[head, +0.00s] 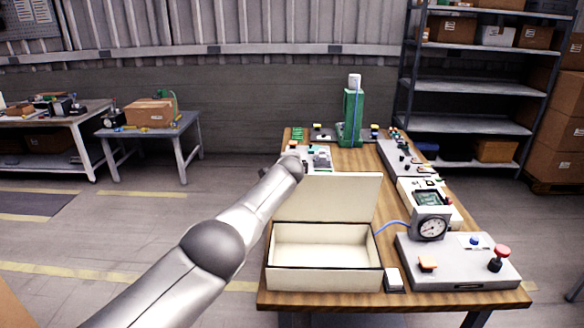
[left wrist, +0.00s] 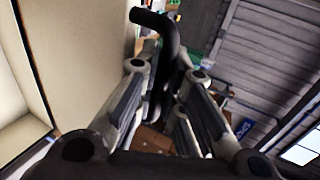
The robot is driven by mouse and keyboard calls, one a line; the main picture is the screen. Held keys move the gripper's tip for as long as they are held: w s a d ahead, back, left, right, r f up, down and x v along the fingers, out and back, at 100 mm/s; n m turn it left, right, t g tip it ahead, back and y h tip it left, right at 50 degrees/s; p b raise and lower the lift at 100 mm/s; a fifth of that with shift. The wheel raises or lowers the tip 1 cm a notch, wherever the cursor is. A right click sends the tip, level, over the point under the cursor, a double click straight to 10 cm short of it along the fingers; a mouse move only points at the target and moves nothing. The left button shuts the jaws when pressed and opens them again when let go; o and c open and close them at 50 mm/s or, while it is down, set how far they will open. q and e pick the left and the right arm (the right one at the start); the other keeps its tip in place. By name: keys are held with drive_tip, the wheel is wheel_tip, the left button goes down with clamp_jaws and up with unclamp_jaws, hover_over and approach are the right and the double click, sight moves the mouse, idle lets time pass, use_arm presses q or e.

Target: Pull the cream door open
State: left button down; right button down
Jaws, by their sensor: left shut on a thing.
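The cream door (head: 328,198) stands raised, roughly upright, at the back of a cream box (head: 325,279) whose inside is open to view. In the left wrist view the door (left wrist: 90,50) fills the left side, with a curved black handle (left wrist: 158,22) beside it. My left gripper (left wrist: 160,88) has its fingers on either side of this handle and is shut on it. In the head view my left arm reaches up to the door's far left corner, and the gripper's fingers are hidden behind the door. My right gripper is not in view.
The box stands at the front left of a wooden table (head: 386,176). Right of it are a small white switch block (head: 394,279), a round gauge (head: 431,228) and a grey control panel (head: 457,262). A green stand (head: 352,119) rises at the back.

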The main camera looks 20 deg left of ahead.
use_arm(q)
drive_tip(key=shift+r, duration=0.1)
drive_tip(key=c, duration=1.5)
unclamp_jaws()
drive_tip(key=shift+a, duration=0.1)
drive_tip(key=shift+s+d+r, duration=0.1)
drive_tip(key=shift+s+d, duration=0.1)
drive_tip(key=shift+d, duration=0.1)
